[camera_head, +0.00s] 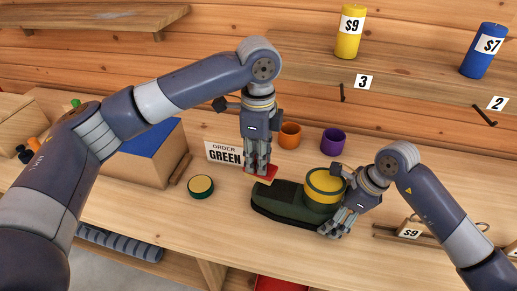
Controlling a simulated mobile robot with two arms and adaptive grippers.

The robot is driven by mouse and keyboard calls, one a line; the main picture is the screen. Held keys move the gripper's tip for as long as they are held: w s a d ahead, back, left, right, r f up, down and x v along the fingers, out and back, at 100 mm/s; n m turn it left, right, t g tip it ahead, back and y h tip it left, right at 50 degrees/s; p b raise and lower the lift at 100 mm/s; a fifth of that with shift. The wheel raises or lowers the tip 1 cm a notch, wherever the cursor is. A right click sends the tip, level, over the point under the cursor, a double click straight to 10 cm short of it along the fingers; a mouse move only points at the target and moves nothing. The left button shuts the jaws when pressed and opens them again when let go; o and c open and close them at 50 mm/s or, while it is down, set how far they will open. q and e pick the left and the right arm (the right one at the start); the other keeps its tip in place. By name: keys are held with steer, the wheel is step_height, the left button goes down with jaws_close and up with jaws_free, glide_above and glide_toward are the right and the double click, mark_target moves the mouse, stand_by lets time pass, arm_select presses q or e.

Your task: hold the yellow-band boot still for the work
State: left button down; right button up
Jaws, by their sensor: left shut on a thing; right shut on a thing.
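The yellow-band boot (278,204) is dark green and stands upright on the workbench, toe to the left, its yellow band (322,190) around the shaft. My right gripper (333,228) is shut on the boot at its heel side, low on the right; the fingers hide part of it. My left gripper (258,168) points down and is shut on a small flat red thing (262,178) just above the toe. I cannot tell whether the red thing touches the boot. A round dark green tin (201,187) with a yellowish top lies left of the boot.
Behind stand an orange cup (290,135), a purple cup (332,141) and an "ORDER GREEN" sign (223,154). A blue-topped wooden box (150,148) is at left. The bench front (215,230) is clear.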

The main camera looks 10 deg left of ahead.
arm_select(q)
step_height(320, 180, down, 2)
steer(key=shift+f, duration=0.25)
steer(key=shift+d+f, duration=0.6)
steer(key=shift+f, duration=0.3)
arm_select(e)
steer(key=shift+a, duration=0.1)
arm_select(q)
steer(key=shift+s+d, duration=0.15)
steer(key=shift+d, duration=1)
steer(key=shift+s+d, duration=0.1)
steer(key=shift+d, duration=1.2)
steer(key=a, duration=0.6)
steer(key=shift+w+a, duration=0.2)
steer(key=shift+w, duration=0.05)
steer(key=shift+s+d, duration=0.15)
steer(key=shift+d, duration=1.4)
steer(key=shift+s+d, duration=0.1)
steer(key=shift+d, duration=1.4)
steer(key=shift+w+a, duration=0.15)
steer(key=shift+a, duration=1.4)
steer(key=shift+w+a, duration=0.1)
steer(key=shift+a, duration=1.4)
steer(key=shift+d+r, duration=0.1)
steer(key=shift+r, duration=4.05)
